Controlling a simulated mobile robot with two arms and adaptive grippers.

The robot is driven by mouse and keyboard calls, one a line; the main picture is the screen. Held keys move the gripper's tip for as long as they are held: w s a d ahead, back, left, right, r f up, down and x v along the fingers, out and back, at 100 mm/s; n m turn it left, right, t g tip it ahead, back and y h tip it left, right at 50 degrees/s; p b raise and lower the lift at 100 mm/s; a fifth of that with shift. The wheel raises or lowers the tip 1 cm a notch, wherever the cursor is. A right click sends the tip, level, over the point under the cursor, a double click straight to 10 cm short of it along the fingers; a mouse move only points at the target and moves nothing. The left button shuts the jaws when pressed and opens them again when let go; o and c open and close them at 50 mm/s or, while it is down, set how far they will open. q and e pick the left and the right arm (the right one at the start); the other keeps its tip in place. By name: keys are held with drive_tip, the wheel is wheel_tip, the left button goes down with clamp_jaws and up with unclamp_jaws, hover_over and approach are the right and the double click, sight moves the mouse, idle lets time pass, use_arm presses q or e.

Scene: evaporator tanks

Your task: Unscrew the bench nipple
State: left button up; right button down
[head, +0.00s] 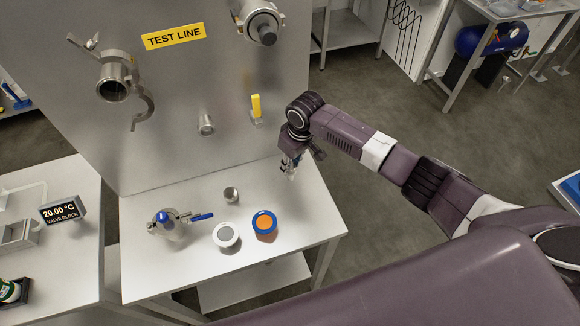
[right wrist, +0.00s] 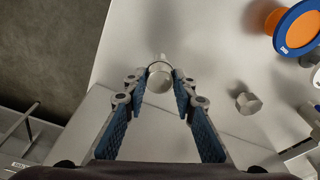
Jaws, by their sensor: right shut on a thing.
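My right gripper (head: 290,172) is over the right part of the steel bench (head: 305,215), pointing down. In the right wrist view its blue-padded fingers (right wrist: 162,82) are closed on the sides of a small pale round metal piece, which looks like the bench nipple (right wrist: 159,80). A narrower tip shows beyond it. I cannot tell whether its lower end is still seated in the bench. In the head view the piece is small and partly hidden by the fingers. My left gripper is not in view.
A short metal fitting (head: 231,195) stands loose-looking on the bench, also in the right wrist view (right wrist: 247,103). Near it are an orange-and-blue disc (head: 264,223), a white-rimmed disc (head: 226,235) and a blue-handled valve (head: 170,222). The upright TEST LINE panel (head: 215,85) rises behind.

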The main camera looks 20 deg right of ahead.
drive_tip(key=shift+n, duration=1.1)
drive_tip(key=n, duration=0.1)
drive_tip(key=n+b, duration=0.1)
drive_tip(key=n, duration=0.1)
drive_tip(key=shift+w+d+f+n+g+y+b, duration=0.1)
drive_tip(key=shift+n+g+y+b, duration=0.2)
drive_tip(key=shift+n, duration=0.8)
